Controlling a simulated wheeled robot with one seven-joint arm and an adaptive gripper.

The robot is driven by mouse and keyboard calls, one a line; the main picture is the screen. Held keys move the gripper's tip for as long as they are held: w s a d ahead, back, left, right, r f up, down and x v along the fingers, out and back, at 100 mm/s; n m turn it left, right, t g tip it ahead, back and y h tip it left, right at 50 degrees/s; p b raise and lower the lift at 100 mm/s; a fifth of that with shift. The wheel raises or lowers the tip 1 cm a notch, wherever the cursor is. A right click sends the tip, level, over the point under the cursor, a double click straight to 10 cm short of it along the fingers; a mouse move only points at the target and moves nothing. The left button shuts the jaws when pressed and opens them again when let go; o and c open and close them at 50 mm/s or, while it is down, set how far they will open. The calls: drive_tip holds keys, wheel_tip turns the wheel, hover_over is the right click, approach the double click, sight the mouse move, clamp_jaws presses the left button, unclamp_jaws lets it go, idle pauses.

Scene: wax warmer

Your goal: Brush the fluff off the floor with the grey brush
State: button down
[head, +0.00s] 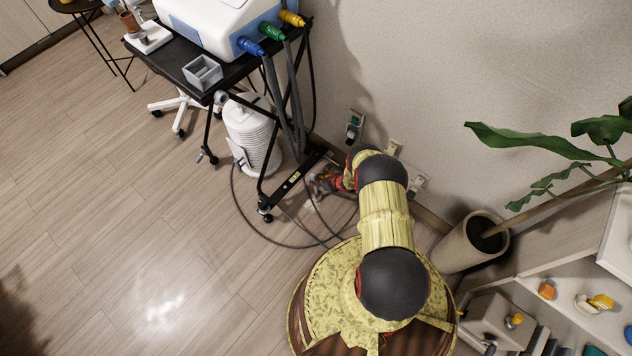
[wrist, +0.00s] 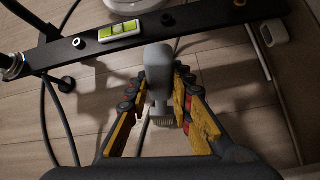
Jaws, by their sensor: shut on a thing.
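My gripper (wrist: 165,105) is shut on the grey brush (wrist: 158,68) in the wrist view. The brush's pale bristles (wrist: 163,121) show between the fingers. In the head view my gripper (head: 325,183) is low by the wall, beside the cart's lower bar, and partly hidden by my arm. The brush cannot be made out clearly there. The wood-plank floor (head: 130,220) shows in both views. I cannot make out any fluff on it; my arm and gripper hide part of the floor.
A black cart (head: 172,46) carries a white machine (head: 215,25). Its black lower bar (wrist: 195,22) crosses close ahead of the brush. A white canister (head: 252,135) and a looping cable (head: 238,205) are nearby. A potted plant (head: 465,248) stands right. Open floor lies left.

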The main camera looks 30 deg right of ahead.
drive_tip(key=shift+d, duration=0.1)
drive_tip(key=shift+w+d, duration=0.25)
drive_tip(key=shift+d, duration=0.65)
drive_tip(key=shift+w+d, duration=0.2)
drive_tip(key=shift+d, duration=0.7)
drive_tip(key=shift+a, duration=0.1)
drive_tip(key=shift+s+a+p, duration=0.25)
drive_tip(key=shift+a+p, duration=0.15)
drive_tip(key=shift+a, duration=0.55)
drive_tip(key=shift+s+a+p, duration=0.25)
drive_tip(key=shift+a+p, duration=0.15)
drive_tip(key=shift+a, duration=0.5)
drive_tip(key=shift+s+a+p, duration=0.2)
drive_tip(key=shift+a+p, duration=0.15)
drive_tip(key=shift+a, duration=0.6)
drive_tip(key=shift+s+a+p, duration=0.2)
drive_tip(key=shift+a+p, duration=0.1)
drive_tip(key=shift+a, duration=0.65)
drive_tip(key=shift+s+a+p, duration=0.25)
drive_tip(key=shift+a, duration=0.7)
drive_tip(key=shift+s+a+p, duration=0.25)
drive_tip(key=shift+a, duration=0.7)
